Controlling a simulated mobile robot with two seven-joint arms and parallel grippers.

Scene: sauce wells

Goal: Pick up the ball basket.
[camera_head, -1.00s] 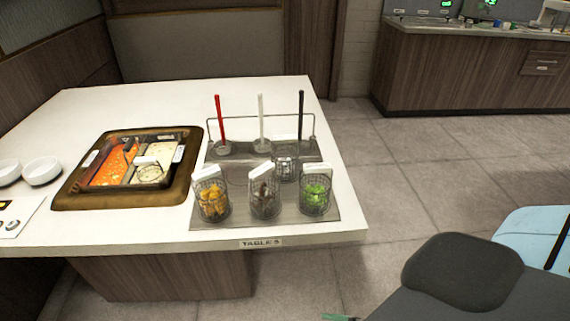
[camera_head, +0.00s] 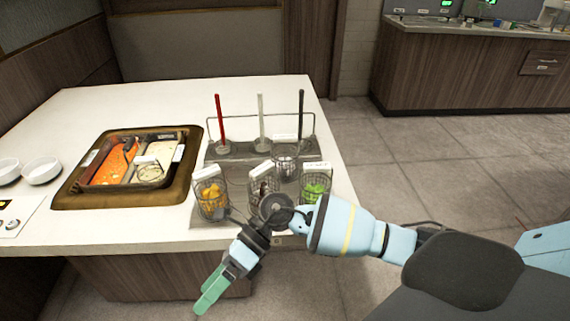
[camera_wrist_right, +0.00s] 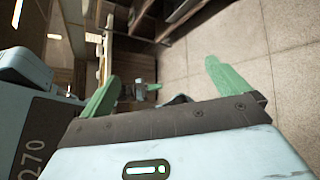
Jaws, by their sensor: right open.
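Three wire baskets stand in a row on a metal tray (camera_head: 228,172) at the table's front right. The left basket (camera_head: 211,199) holds yellow-orange lumps, the middle basket (camera_head: 262,188) dark and pale pieces, and the right basket (camera_head: 315,188) green pieces. Their labels are unreadable, so I cannot tell for certain which is the ball basket. My right gripper (camera_head: 208,292) is open and empty, its green fingers pointing down-left in front of the table edge, below the baskets. My right wrist covers the lower middle and right baskets. The right wrist view shows its spread fingers (camera_wrist_right: 165,85).
Another basket (camera_head: 286,163) stands behind the row. Red, white and black handles rise by a wire rack (camera_head: 262,118) at the back. A divided soup pot (camera_head: 186,188) is sunk in the table left of the tray, with white bowls (camera_head: 42,171) beyond it.

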